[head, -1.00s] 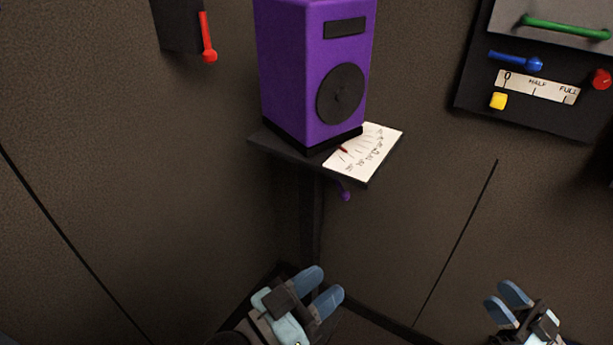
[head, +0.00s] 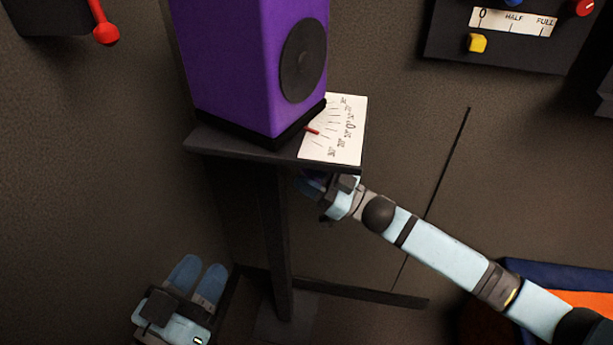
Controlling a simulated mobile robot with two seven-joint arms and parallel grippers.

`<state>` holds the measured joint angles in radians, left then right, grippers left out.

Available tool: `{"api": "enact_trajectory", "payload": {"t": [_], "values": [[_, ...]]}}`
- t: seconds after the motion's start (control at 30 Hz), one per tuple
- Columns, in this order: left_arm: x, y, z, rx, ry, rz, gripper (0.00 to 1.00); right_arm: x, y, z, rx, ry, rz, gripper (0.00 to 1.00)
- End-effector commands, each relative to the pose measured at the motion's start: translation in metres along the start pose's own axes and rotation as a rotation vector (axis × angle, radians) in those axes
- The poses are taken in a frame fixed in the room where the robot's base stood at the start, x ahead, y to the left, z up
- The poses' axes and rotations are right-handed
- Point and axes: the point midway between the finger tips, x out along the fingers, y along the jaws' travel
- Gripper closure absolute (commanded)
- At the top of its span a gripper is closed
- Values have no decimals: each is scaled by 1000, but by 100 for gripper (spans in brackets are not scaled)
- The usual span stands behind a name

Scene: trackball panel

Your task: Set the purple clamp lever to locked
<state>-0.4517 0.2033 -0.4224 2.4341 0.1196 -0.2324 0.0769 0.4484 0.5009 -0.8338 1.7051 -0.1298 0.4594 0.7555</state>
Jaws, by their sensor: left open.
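The purple clamp lever, seen earlier below the shelf's front corner, is not clearly visible now. My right gripper (head: 313,183) is at that spot, just under the shelf (head: 240,149), and covers it. The fingers are small and dark there, so I cannot tell whether they touch or hold the lever. My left gripper (head: 199,274) is open and empty, low at the left of the stand, with its fingers pointing up. A purple speaker-like box (head: 245,65) with a black disc stands on the shelf. A white scale card (head: 340,145) with a red pointer (head: 312,130) lies beside it.
A dark post (head: 274,235) holds the shelf up. A wall panel with a yellow knob (head: 476,43) and a red knob is at the upper right. A red lever (head: 106,34) is at the upper left. An orange and blue item (head: 575,290) is at the lower right.

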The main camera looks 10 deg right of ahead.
Motion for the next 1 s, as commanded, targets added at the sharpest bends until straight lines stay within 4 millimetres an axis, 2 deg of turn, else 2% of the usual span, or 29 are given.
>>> {"api": "enact_trajectory", "payload": {"t": [0.37,0.53,0.77,1.0], "values": [[0,0,2,0,-6,0,60,6,0,0,1,0,0,62],[0,0,2,0,-6,0,60,6,0,0,0,0,0,100],[0,0,1,-1,-6,0,60,6,0,0,-8,2,-3,100],[0,0,0,0,-2,0,60,7,6,0,-89,15,-34,100]]}}
